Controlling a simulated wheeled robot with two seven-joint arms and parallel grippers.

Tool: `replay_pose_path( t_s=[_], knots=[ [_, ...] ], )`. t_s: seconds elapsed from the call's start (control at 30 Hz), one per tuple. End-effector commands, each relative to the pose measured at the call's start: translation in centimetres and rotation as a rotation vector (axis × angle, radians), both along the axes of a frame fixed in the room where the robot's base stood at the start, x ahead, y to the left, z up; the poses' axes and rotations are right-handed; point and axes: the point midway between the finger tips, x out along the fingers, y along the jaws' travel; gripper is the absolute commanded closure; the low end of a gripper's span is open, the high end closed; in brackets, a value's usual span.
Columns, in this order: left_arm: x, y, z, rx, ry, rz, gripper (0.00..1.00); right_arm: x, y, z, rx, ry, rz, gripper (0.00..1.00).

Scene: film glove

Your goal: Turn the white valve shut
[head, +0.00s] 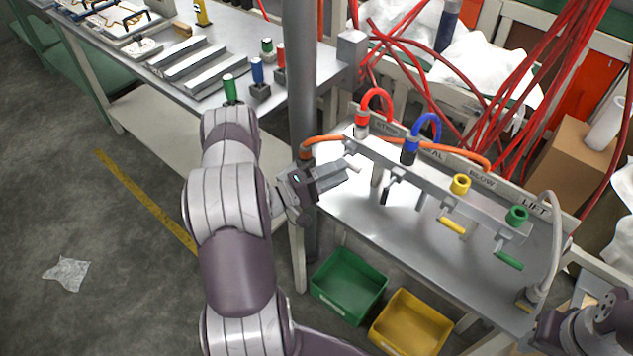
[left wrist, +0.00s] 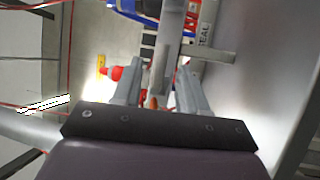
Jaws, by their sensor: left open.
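The valve rail (head: 440,185) carries several valves with red, blue, yellow and green fittings. Under the red fitting (head: 361,128) at its left end hangs a pale handle (head: 376,173), which looks like the white valve's. My left gripper (head: 350,170) is open just left of this handle, its fingers pointing at the rail's left end. In the left wrist view, a pale bar (left wrist: 166,45) shows between the open fingers (left wrist: 160,88); I cannot tell whether they touch it. Part of my right arm shows at the lower right of the head view; its gripper does not show.
A black handle (head: 386,193), a yellow handle (head: 452,226) and a green handle (head: 509,260) hang further right along the rail. A grey post (head: 301,90) stands behind my left gripper. A green bin (head: 348,285) and a yellow bin (head: 410,325) sit below. Red hoses (head: 480,130) hang behind.

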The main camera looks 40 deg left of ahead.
Motion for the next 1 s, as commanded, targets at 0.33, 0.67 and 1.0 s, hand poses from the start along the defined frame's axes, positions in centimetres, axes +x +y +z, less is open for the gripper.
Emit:
replay_pose_path(
  t_s=[0.33, 0.67, 1.0],
  knots=[
    [-5.4, 3.5, -1.3, -0.001, -0.001, 0.002, 0.58, 0.0, 0.0, -1.2, 0.0, 0.0, 0.0, 0.57],
    [-5.7, 3.6, -1.2, 0.0, -0.001, -0.001, 0.58, 0.0, 0.0, -1.2, 0.0, 0.0, 0.0, 0.57],
    [-5.7, 3.6, -1.2, -0.001, -0.001, 0.0, 0.58, 0.0, 0.0, -1.2, 0.0, 0.0, 0.0, 0.57]
  ],
)
